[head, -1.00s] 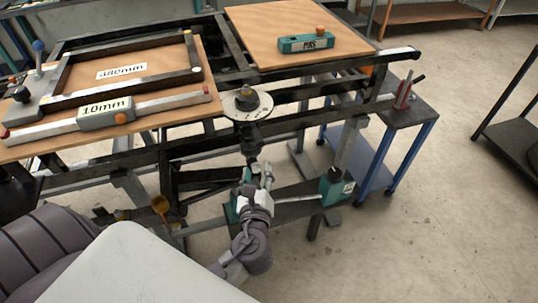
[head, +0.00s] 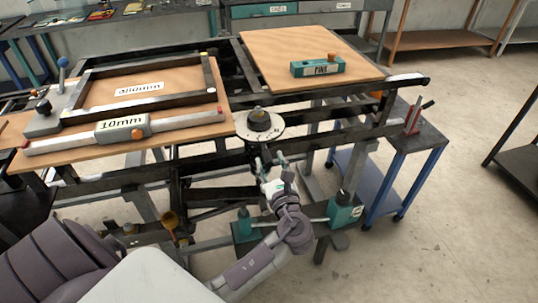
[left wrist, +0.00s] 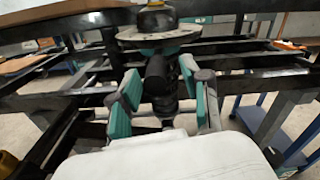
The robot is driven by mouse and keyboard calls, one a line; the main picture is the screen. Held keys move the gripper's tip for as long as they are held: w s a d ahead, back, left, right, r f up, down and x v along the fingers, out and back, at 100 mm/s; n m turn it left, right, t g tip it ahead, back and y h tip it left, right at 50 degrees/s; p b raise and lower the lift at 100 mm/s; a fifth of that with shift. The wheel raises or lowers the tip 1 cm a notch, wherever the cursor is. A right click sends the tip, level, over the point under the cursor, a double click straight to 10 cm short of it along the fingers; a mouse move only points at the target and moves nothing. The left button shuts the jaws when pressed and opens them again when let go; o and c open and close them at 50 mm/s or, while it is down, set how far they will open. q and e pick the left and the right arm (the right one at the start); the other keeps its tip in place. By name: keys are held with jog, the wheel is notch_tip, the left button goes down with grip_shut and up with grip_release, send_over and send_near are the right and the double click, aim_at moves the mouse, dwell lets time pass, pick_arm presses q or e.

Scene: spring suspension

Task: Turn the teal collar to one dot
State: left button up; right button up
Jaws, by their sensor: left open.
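My left gripper (head: 270,167) is just below a pale round plate (head: 262,124) with a dark knob at the front of the frame. In the left wrist view, the open left gripper (left wrist: 158,92) has teal-padded fingers on both sides of a black cylindrical part (left wrist: 158,74) under the plate (left wrist: 157,37). I cannot tell whether the pads touch it. Teal blocks show low on the frame: one at the right (head: 345,211) and one at the left (head: 245,224). I cannot tell which teal part is the collar, and no dots are readable. My right gripper is out of view.
Dark frame bars surround the plate. A wooden board with a 10mm gauge (head: 122,129) lies at the left. Another board holds a teal PINS box (head: 318,67). A blue-legged cart (head: 425,165) stands at the right, with open floor beyond.

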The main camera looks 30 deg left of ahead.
pick_arm(q)
jog(key=shift+x, duration=1.05)
grip_shut()
